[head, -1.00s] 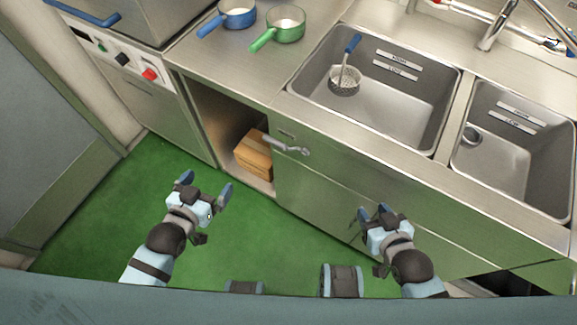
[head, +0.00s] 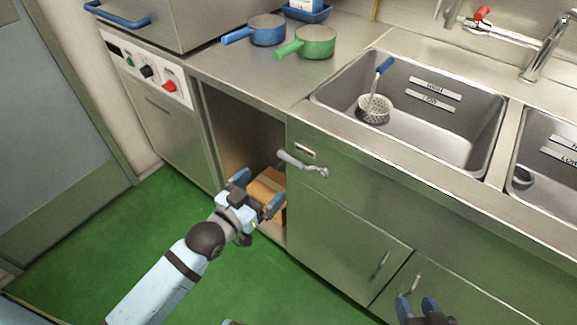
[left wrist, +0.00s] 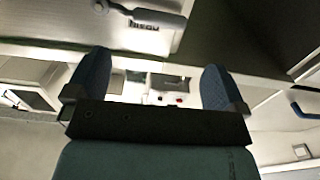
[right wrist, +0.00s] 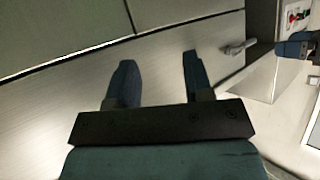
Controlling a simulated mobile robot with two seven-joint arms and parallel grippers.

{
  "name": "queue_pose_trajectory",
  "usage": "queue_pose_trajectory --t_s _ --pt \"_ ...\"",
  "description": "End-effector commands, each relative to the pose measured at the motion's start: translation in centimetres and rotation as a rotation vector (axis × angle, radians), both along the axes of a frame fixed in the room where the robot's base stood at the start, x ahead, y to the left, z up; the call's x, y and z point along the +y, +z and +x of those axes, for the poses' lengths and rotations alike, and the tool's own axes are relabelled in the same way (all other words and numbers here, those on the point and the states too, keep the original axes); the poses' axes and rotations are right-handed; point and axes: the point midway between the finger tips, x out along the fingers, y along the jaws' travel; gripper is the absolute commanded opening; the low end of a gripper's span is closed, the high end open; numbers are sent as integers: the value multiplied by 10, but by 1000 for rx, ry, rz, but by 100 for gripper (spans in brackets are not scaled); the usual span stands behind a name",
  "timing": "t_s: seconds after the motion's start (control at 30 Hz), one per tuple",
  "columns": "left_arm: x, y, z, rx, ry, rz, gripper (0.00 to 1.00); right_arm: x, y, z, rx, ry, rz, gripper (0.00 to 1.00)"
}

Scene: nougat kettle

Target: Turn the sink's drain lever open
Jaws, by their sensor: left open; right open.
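The drain lever (head: 303,163) is a grey metal handle on the front panel below the sink (head: 420,110), beside the open cabinet bay. It lies roughly sideways, sloping down to the right. My left gripper (head: 257,190) is open and empty, below and left of the lever and apart from it, in front of the bay. The lever also shows at the top of the left wrist view (left wrist: 152,17), beyond the fingertips. My right gripper (head: 418,304) is open and empty, low in front of the cabinet doors. The right wrist view shows the lever too (right wrist: 236,47).
A brown box (head: 268,187) sits in the open bay, partly hidden by my left gripper. A strainer (head: 375,107) with a blue handle rests in the sink. Blue (head: 267,30) and green (head: 317,42) pans stand on the counter. Green floor (head: 110,235) is clear at left.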

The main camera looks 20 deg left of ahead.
Motion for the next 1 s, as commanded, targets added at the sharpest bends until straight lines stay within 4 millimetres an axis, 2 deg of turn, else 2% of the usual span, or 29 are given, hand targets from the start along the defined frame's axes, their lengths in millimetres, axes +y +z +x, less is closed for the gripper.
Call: queue_pose_trajectory --t_s 0.03,0.2,0.4,0.6,0.87,0.9,1.0 --pt "-4 -1 12 -5 0 -2 99 0 -2 0 -2 0 2 47" --pt "-17 -1 46 -3 -1 -1 99 1 -3 0 -10 2 10 47" --pt "-28 -1 76 -1 0 -1 99 4 -1 2 -28 6 24 47" --pt "-33 0 89 0 -1 -1 99 7 6 5 -58 7 40 47" --pt "-33 0 90 1 -1 0 99 7 12 7 -70 10 40 47" --pt "-33 0 90 1 -1 0 97 7 12 8 -72 10 40 47" --pt "-33 0 90 1 -1 0 74 7 12 8 -73 12 39 47"
